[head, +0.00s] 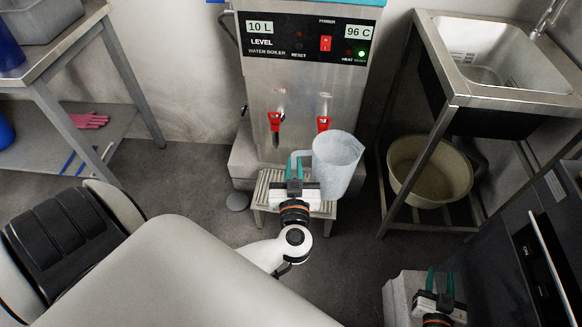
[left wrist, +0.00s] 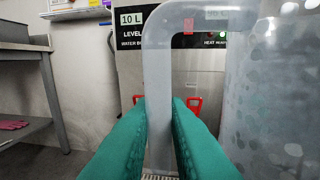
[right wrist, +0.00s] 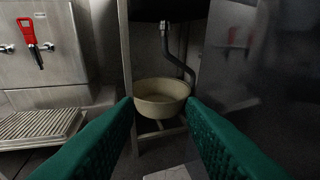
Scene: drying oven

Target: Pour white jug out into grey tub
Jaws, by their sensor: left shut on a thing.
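The translucent white jug (head: 338,167) is held roughly upright in front of the water boiler, over the slatted stand. My left gripper (head: 297,168) is shut on its handle, left of the jug body. In the left wrist view the handle (left wrist: 160,75) passes between the green fingers (left wrist: 158,102), with the jug body (left wrist: 275,95) at right. The jug's contents cannot be told. A dull beige-grey tub (head: 428,192) stands on the low shelf under the sink; it also shows in the right wrist view (right wrist: 161,108). My right gripper (head: 440,285) is open and empty at lower right.
The water boiler (head: 305,85) with two red taps stands behind the jug, above the slatted stand (head: 262,190). The sink (head: 500,60) and its frame legs surround the tub. A dark appliance (head: 520,240) is at right. Another grey container (head: 45,22) sits on the left table.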

